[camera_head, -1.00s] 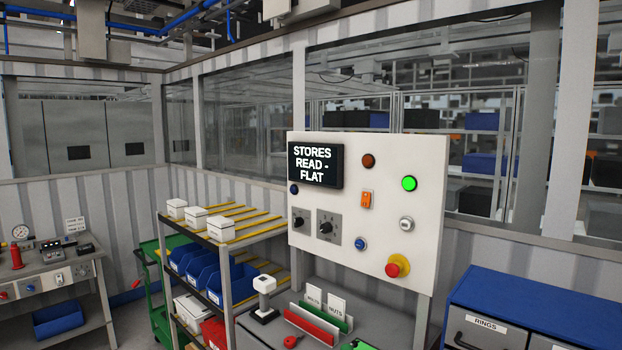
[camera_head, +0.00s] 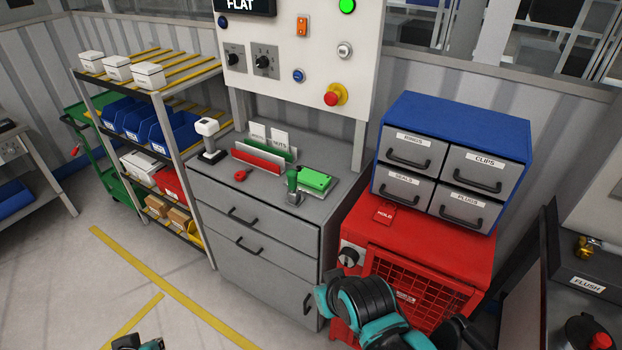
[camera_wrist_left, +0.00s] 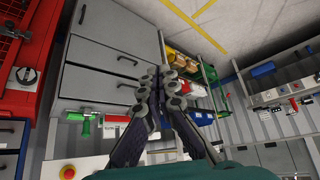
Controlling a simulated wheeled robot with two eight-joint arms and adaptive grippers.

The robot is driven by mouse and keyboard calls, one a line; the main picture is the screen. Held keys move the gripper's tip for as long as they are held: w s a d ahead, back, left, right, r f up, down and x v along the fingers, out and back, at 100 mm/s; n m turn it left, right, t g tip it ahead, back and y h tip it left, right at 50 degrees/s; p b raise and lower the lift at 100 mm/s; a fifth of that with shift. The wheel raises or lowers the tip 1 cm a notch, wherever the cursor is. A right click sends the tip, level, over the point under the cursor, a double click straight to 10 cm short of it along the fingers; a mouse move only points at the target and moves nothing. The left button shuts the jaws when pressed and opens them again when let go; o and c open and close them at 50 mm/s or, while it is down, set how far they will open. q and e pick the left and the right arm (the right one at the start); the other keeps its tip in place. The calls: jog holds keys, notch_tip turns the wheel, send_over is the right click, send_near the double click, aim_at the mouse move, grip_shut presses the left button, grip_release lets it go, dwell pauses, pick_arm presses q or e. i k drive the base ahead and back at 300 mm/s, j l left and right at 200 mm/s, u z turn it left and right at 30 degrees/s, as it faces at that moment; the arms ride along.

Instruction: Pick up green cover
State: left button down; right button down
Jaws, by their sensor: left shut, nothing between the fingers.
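A flat green cover (camera_head: 314,181) lies on a pale block on top of the grey drawer cabinet (camera_head: 262,205), near its right end. A small upright piece with a green handle (camera_head: 292,181) stands just left of it. In the left wrist view, which is turned over, green parts (camera_wrist_left: 85,127) show at the cabinet's edge; I cannot tell which is the cover. My left gripper (camera_wrist_left: 158,85) is shut and empty, with the cabinet behind it and the green parts to its left. In the head view only a bit of my left arm shows at bottom left.
A red caged unit (camera_head: 425,255) with a blue drawer box (camera_head: 455,150) on top stands right of the cabinet. A red piece (camera_head: 241,175), card holder (camera_head: 258,158) and white-topped stand (camera_head: 208,138) share the cabinet top. A shelf rack (camera_head: 150,95) stands left; floor in front is clear.

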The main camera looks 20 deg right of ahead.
aim_at(316, 180)
jog(key=z, duration=0.75)
jog(key=i+j+z, duration=0.2)
jog(key=z, duration=0.25)
jog(key=j+z, duration=0.45)
jog(key=i+j+z, duration=0.1)
jog(key=j+z, duration=0.35)
jog(key=i+j, duration=0.15)
jog(key=j, duration=0.2)
jog(key=i+j+z, duration=0.1)
jog(key=j, duration=0.25)
jog(key=i+j, duration=0.15)
jog(key=j, duration=0.2)
jog(key=i+j, duration=0.15)
jog(key=j, duration=0.2)
jog(key=z, duration=0.05)
